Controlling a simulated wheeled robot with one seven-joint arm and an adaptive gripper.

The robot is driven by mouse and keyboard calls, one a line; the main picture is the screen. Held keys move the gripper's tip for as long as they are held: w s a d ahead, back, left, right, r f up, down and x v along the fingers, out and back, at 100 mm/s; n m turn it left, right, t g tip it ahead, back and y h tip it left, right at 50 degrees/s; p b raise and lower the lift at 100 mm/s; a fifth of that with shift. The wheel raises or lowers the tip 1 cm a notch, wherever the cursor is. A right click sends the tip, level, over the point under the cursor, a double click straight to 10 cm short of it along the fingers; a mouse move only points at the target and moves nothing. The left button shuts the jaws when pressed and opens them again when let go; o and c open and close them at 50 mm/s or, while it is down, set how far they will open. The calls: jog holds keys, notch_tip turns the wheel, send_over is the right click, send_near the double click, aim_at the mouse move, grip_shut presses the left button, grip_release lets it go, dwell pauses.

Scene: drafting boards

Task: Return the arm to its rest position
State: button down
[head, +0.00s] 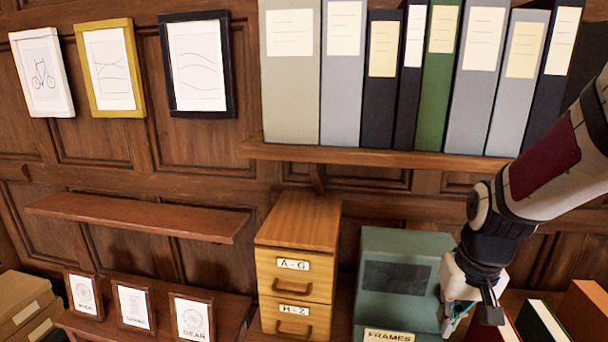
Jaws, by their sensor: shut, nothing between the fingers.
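My arm comes in from the right edge in the head view and angles down to the left. My gripper (468,312) is at its lower end, in front of the right side of a grey-green box labelled FRAMES (400,243).
A shelf of upright binders (290,90) runs above. A wooden drawer cabinet (298,228) stands left of the box. Books (540,322) stand right of my gripper. An empty wall shelf (135,214) hangs above small framed drawings (133,304).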

jog(key=s+a+r+n+t+b, duration=0.1)
jog(key=s+a+r+t, duration=0.3)
jog(key=s+r, duration=0.7)
notch_tip(320, 180, up, 3)
jog(key=a, duration=0.2)
jog(key=shift+s+a+n, duration=0.3)
jog(key=shift+s+a, duration=0.05)
jog(key=shift+s, duration=0.05)
